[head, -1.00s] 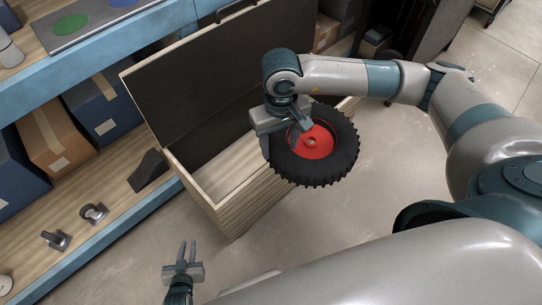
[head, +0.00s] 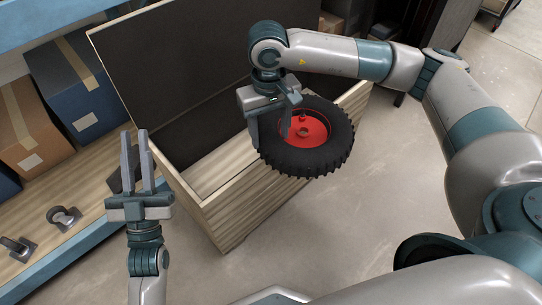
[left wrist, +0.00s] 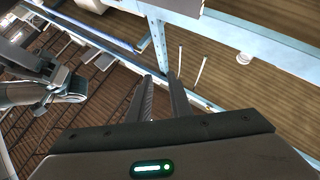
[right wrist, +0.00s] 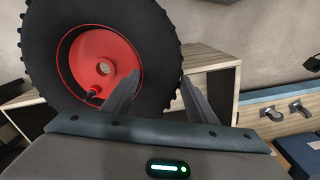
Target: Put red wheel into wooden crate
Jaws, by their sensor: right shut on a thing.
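The red wheel, a red hub in a black knobbly tyre (head: 318,161), hangs over the near right side of the wooden crate (head: 228,226). My right gripper (head: 270,126) is shut on the tyre's edge, one finger on the hub side. The wheel fills the upper left of the right wrist view (right wrist: 157,45), with the tyre between the fingers (right wrist: 158,92). The crate stands open with its dark-lined lid (head: 185,75) raised; its pale floor shows in part. The wheel hides part of the near wall. My left gripper (head: 135,160) is open and empty, left of the crate.
A blue-edged shelf unit with a wooden board (head: 95,205) stands at the left. It bears boxes (head: 75,85) and castors (head: 64,216). The left gripper is in front of this shelf in the picture. The floor (head: 350,220) right of the crate is clear.

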